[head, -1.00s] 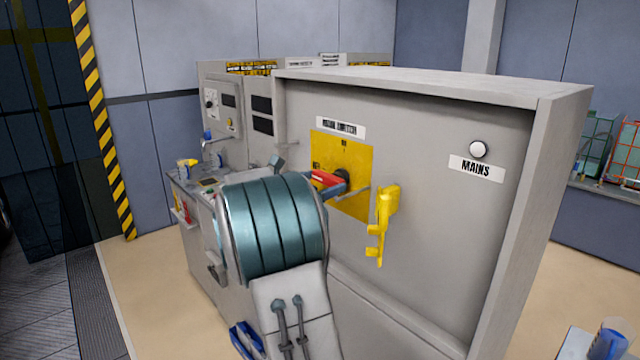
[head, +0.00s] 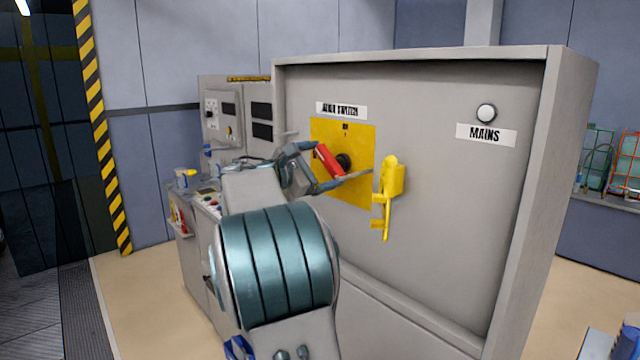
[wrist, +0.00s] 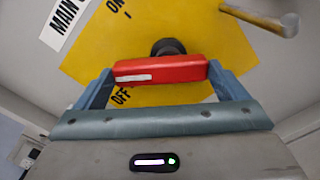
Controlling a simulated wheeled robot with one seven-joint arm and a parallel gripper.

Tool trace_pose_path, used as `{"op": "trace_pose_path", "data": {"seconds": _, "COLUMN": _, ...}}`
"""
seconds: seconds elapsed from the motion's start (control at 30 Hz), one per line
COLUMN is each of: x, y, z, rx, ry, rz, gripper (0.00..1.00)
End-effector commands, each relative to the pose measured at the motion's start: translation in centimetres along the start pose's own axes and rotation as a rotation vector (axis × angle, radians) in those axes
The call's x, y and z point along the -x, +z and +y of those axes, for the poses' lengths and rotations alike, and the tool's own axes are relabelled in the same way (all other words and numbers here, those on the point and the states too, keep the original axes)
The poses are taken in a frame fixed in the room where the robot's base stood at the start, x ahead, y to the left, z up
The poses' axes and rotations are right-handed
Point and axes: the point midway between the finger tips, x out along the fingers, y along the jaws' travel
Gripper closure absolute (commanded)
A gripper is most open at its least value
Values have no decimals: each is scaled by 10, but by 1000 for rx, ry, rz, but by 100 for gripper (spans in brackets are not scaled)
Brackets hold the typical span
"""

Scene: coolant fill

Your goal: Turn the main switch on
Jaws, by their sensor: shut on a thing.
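The main switch has a red handle (head: 328,160) on a dark round hub (head: 344,162), mounted on a yellow plate (head: 358,140) under a label. My gripper (head: 326,167) is shut on the red handle; in the wrist view the handle (wrist: 160,69) spans between my two fingertips. The handle slants in the head view, upper end to the left. In the wrist view the plate's ON mark (wrist: 116,6) is at the top and its OFF mark (wrist: 121,96) is just below the handle, partly close to my finger. A pale round lamp (head: 486,113) sits above the MAINS label (head: 485,135).
A yellow bracket-like piece (head: 389,190) sticks out from the grey cabinet (head: 450,220) just right of the plate, close to my fingers. A lower counter with a control panel (head: 222,115) stands to the left. The floor at the left is clear.

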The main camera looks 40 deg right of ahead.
Motion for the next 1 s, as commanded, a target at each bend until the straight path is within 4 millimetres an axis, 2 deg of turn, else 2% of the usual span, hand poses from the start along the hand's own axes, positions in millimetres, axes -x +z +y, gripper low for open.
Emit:
{"op": "trace_pose_path", "data": {"seconds": 0.03, "x": 0, "y": -5, "z": -5, "rx": -48, "ry": 1, "rz": 0, "gripper": 30}}
{"op": "trace_pose_path", "data": {"seconds": 0.6, "x": 0, "y": 1, "z": -6, "rx": -579, "ry": 0, "rz": 1, "gripper": 30}}
{"op": "trace_pose_path", "data": {"seconds": 1.0, "x": 0, "y": 5, "z": -5, "rx": -829, "ry": -1, "rz": 0, "gripper": 30}}
